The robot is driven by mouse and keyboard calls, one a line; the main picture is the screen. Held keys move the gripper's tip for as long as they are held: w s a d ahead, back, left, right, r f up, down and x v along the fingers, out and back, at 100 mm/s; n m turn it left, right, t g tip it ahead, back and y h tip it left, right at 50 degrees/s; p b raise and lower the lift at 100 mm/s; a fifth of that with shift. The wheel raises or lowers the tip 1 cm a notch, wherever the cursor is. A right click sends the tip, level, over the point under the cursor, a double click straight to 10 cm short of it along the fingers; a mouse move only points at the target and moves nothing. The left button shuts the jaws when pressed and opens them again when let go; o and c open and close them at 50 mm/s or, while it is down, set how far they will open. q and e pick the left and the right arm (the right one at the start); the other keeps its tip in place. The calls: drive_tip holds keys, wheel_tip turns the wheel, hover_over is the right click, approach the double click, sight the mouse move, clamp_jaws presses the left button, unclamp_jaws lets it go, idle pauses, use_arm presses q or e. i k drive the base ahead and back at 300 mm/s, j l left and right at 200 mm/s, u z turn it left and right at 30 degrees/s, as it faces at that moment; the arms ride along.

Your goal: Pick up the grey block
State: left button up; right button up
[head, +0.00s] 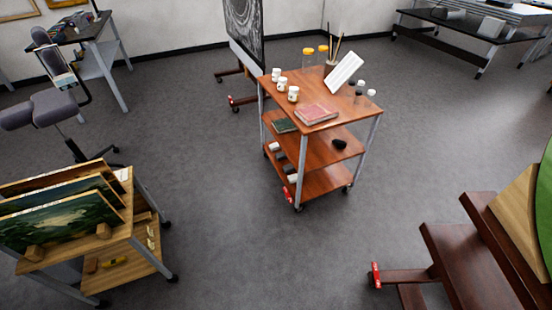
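A small grey box-shaped block (491,27) sits on the black-topped table (470,33) at the far upper right. It is small in the picture, so I cannot be sure it is the grey block of the task. Neither of my grippers is in view.
A wooden cart (328,146) in the middle holds jars, a red book (317,114) and a white panel (343,72). A painting rack (140,235) stands lower left, a chair (42,108) upper left, a dark wooden stand (460,262) lower right. Grey floor between is clear.

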sight(288, 168)
drive_tip(key=i+j+u, duration=0.25)
drive_tip(key=i, duration=0.95)
drive_tip(key=i+j+u, duration=0.1)
drive_tip(key=i+u, duration=0.15)
drive_tip(key=i, duration=1)
